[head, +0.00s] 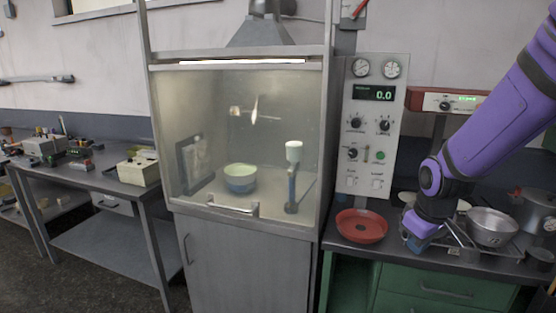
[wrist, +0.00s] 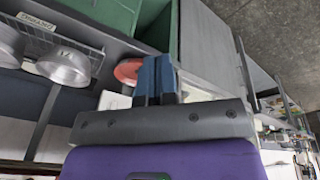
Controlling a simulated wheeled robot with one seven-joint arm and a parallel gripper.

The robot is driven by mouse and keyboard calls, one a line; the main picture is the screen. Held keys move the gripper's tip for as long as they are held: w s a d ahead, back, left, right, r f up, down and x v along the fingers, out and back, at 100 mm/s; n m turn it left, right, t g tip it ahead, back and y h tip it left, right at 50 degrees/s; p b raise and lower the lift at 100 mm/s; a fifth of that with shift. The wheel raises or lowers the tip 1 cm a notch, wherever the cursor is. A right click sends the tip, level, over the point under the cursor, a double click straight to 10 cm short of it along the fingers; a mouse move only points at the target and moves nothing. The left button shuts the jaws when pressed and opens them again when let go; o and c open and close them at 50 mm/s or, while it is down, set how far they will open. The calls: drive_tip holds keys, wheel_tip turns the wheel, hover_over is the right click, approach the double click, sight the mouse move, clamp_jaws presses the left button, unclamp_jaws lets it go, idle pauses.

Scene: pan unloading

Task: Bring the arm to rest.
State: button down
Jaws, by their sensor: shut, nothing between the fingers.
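My purple arm comes in from the upper right of the head view. My gripper (head: 412,243) points down over the right-hand counter, between a red dish and a metal bowl. In the wrist view its two blue fingers (wrist: 156,75) are together with nothing visible between them. The red dish (head: 361,227) sits on the counter to the left of the gripper. It also shows partly behind the fingers in the wrist view (wrist: 127,71). The metal bowl (head: 492,228) is on a wire rack to the right of the gripper, and shows in the wrist view (wrist: 68,67).
A lidded pot (head: 536,212) stands at the far right. A glass-fronted hood (head: 245,140) with a blue and white bowl (head: 240,178) inside stands left of the counter. A control panel (head: 372,125) and a red-topped scale (head: 446,101) stand behind. A workbench (head: 105,180) is at left.

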drive_tip(key=s+r+m+t, duration=0.2)
drive_tip(key=s+r+m, duration=0.3)
drive_tip(key=s+r, duration=1.3)
drive_tip(key=shift+s+t, duration=0.3)
drive_tip(key=shift+s, duration=0.5)
idle(0.4)
